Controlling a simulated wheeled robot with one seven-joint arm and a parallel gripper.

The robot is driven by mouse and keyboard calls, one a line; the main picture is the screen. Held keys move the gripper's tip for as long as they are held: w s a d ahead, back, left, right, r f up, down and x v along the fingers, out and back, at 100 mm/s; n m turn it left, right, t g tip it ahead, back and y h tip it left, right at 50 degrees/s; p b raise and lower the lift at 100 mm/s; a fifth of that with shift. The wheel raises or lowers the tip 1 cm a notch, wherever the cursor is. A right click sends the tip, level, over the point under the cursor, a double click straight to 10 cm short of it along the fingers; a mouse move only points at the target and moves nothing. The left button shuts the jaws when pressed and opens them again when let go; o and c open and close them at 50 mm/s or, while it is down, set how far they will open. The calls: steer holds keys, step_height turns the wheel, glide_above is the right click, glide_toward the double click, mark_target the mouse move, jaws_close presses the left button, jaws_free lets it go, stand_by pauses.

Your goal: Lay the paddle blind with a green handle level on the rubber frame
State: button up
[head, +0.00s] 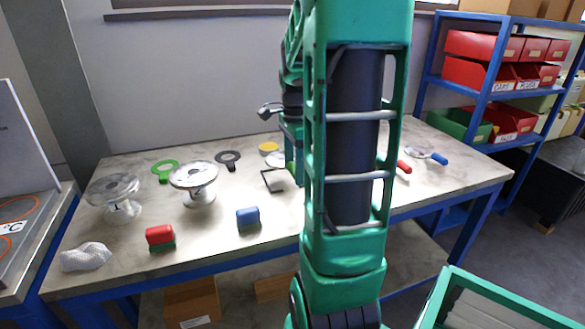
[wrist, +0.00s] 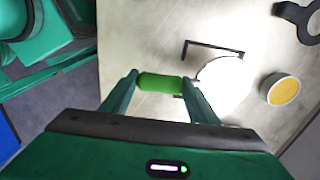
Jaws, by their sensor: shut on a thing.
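The paddle blind's green handle (wrist: 160,84) lies between the fingertips of my gripper (wrist: 161,80) in the wrist view, and the jaws are shut on it. Its pale round disc (wrist: 222,84) reaches out to the right of the fingers. The black rubber frame (wrist: 212,46) shows as a thin dark outline on the table, partly covered by the disc. In the head view the frame (head: 265,182) lies left of my arm, and the disc (head: 276,160) shows just beyond it. My arm hides much of the gripper there. Whether the disc touches the frame I cannot tell.
A yellow-topped round tub (head: 268,148) stands close behind the disc. Flanged vessels (head: 194,180), a green ring paddle (head: 165,169), a black ring paddle (head: 228,158), a blue block (head: 248,218) and a red block (head: 160,236) stand to the left. A blue-handled paddle (head: 438,158) lies at the right.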

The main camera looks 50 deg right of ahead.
steer(key=shift+s+d+f, duration=0.15)
steer(key=shift+d, duration=0.1)
steer(key=shift+f, duration=2.7)
steer(key=shift+s, duration=0.15)
steer(key=shift+f, duration=0.4)
stand_by(0.4)
steer(key=o, duration=1.7)
steer(key=shift+c, duration=0.2)
